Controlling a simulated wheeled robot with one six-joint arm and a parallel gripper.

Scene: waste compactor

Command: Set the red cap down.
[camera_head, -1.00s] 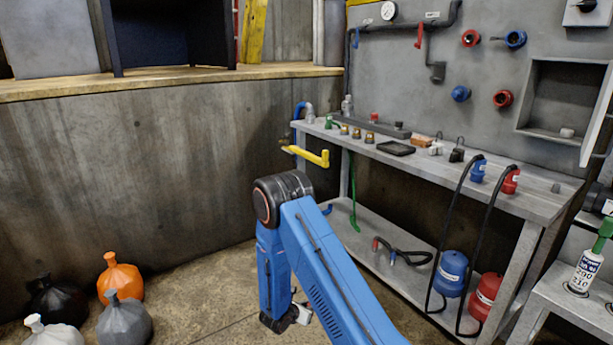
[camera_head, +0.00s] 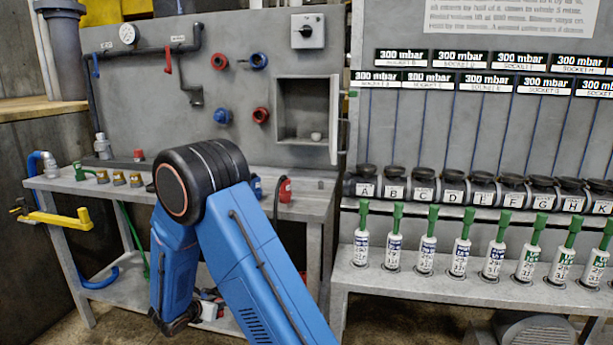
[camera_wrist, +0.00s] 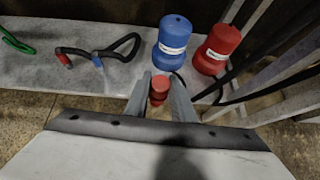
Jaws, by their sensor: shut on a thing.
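The red cap (camera_wrist: 159,88) shows in the wrist view as a small, stepped red piece between the two grey fingers of my gripper (camera_wrist: 160,84). My gripper is shut on it and holds it in front of the bench's lower shelf (camera_wrist: 100,84). Its underside is hidden. In the head view my blue arm hides the cap and the fingers.
A blue canister (camera_wrist: 173,48) and a red canister (camera_wrist: 217,48) stand on the shelf just beyond my gripper. A hose (camera_wrist: 100,52) lies to their left. Bare shelf shows between. A yellow handle (camera_head: 60,218) juts from the bench. Labelled bottles (camera_head: 462,250) stand in a row at right.

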